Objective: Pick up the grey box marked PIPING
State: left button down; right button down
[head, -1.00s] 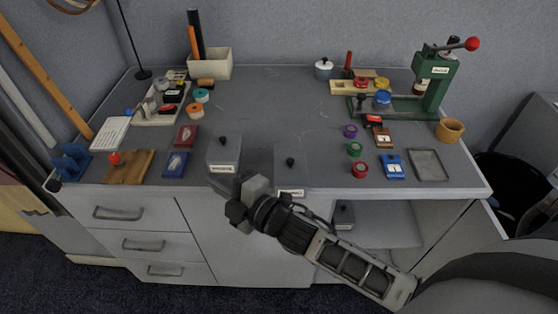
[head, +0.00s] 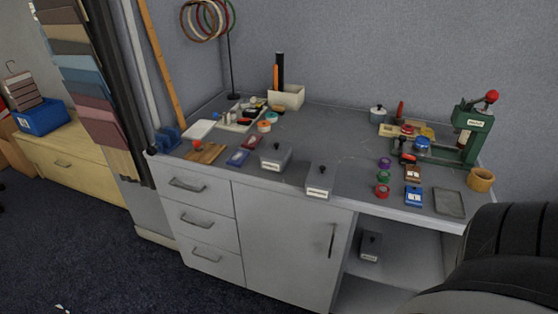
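Three grey lidded boxes with dark knobs and white front labels show in the head view. One grey box (head: 275,158) stands near the table's front edge, left of centre. A second grey box (head: 319,181) stands to its right, at the front edge. A third grey box (head: 370,246) sits on the open shelf below the tabletop. The labels are too small to read, so I cannot tell which is marked PIPING. Neither gripper is in view; only a dark part of my arm fills the lower right corner.
A cabinet door (head: 285,240) and drawers (head: 205,220) are below, left of the shelf.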

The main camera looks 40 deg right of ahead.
aim_at(313, 191)
jog(key=z, duration=0.15)
jog(key=i, duration=0.95)
jog(key=z, duration=0.7)
